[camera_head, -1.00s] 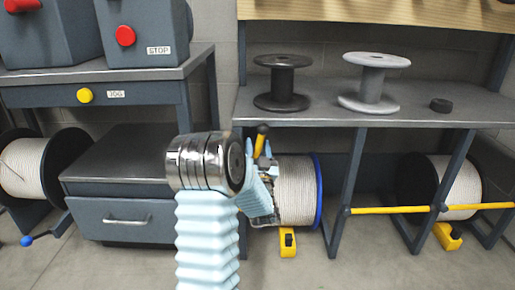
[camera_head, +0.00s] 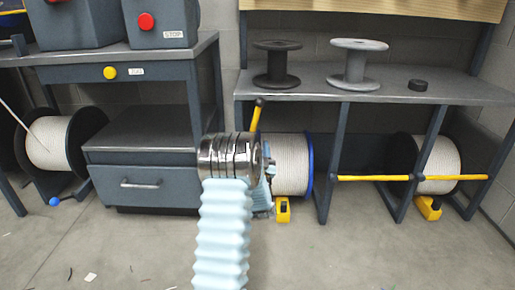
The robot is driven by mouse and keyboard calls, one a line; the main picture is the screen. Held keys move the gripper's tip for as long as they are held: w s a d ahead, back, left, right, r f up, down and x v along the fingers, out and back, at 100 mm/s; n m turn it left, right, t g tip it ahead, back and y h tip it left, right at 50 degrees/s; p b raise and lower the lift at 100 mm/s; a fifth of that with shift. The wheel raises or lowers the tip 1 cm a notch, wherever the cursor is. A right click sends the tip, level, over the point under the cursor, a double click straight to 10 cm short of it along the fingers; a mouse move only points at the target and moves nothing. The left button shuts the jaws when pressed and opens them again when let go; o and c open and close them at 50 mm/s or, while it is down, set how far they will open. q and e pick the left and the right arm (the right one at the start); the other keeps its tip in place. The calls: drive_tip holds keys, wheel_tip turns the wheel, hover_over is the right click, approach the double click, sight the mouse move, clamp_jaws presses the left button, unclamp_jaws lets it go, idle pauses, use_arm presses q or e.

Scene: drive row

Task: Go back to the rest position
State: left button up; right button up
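One of my arms shows in the lower middle, with a pale blue ribbed sleeve and a dark shiny ringed joint. Its gripper is mostly hidden behind that joint, beside the white-wound reel (camera_head: 291,165) with the blue flange. I cannot tell whether its fingers are open or shut. A yellow lever (camera_head: 257,114) rises just behind the joint. My other gripper is not in view.
A dark spool (camera_head: 276,65), a grey spool (camera_head: 352,65) and a small black puck (camera_head: 418,85) stand on the right bench. The left bench carries control boxes with red buttons (camera_head: 146,21). A drawer cabinet (camera_head: 148,186) stands below. The front floor (camera_head: 385,255) is mostly clear.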

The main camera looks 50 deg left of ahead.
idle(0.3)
use_arm(q)
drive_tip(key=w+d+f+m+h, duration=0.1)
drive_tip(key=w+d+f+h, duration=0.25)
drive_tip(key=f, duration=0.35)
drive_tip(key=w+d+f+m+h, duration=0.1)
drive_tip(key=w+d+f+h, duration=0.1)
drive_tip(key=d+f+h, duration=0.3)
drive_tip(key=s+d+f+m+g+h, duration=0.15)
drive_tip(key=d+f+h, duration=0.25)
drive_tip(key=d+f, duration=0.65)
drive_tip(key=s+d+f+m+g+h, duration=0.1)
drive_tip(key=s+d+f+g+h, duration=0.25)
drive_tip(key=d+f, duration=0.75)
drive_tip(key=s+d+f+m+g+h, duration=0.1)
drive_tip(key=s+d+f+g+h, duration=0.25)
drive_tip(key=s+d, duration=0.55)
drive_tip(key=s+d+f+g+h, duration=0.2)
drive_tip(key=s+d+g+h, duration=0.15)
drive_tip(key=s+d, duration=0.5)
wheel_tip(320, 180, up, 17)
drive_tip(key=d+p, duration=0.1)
drive_tip(key=p, duration=1.6)
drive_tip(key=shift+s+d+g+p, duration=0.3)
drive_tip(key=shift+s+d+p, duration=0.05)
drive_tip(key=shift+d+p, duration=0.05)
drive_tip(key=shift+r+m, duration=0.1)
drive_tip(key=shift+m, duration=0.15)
